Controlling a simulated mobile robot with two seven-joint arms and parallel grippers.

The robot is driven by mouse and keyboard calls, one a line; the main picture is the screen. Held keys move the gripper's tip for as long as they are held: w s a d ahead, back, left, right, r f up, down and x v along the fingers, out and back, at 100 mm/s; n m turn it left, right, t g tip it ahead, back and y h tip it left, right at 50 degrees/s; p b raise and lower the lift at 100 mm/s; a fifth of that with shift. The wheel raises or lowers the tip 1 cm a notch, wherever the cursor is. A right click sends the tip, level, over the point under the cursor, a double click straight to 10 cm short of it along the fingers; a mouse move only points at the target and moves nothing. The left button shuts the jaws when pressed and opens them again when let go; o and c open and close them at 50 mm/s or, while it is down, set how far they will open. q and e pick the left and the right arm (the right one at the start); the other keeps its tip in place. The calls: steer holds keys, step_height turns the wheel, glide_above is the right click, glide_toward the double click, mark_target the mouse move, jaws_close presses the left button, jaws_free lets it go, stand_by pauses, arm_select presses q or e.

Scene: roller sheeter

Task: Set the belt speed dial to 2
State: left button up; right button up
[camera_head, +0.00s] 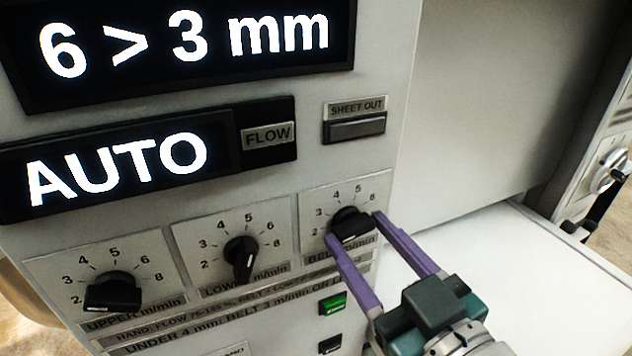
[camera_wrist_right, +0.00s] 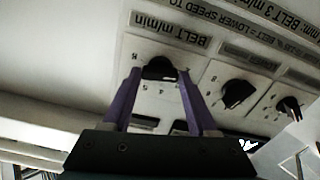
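The belt speed dial (camera_head: 352,224) is a black knob on a white plate, with numbers around it and a partly covered "BELT m/min" label. It also shows in the wrist view (camera_wrist_right: 159,68), upside down. My right gripper (camera_head: 355,227) has its two purple fingers on either side of this knob, one at its left and one at its right. The fingers are spread, and I cannot tell whether they touch the knob. The number the knob points at is not clear to me. My left gripper is not in view.
The lower dial (camera_head: 241,258) and the upper dial (camera_head: 113,291) sit to the left on the same panel. A green lit button (camera_head: 333,303) is just below the belt dial, near my right fingers. A "SHEET OUT" button (camera_head: 356,128) is above. A white surface (camera_head: 520,270) lies at the right.

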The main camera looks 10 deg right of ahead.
steer(key=o, duration=0.4)
steer(key=s+d+b, duration=0.2)
steer(key=s, duration=0.7)
steer(key=shift+s, duration=0.35)
steer(key=shift+a, duration=0.1)
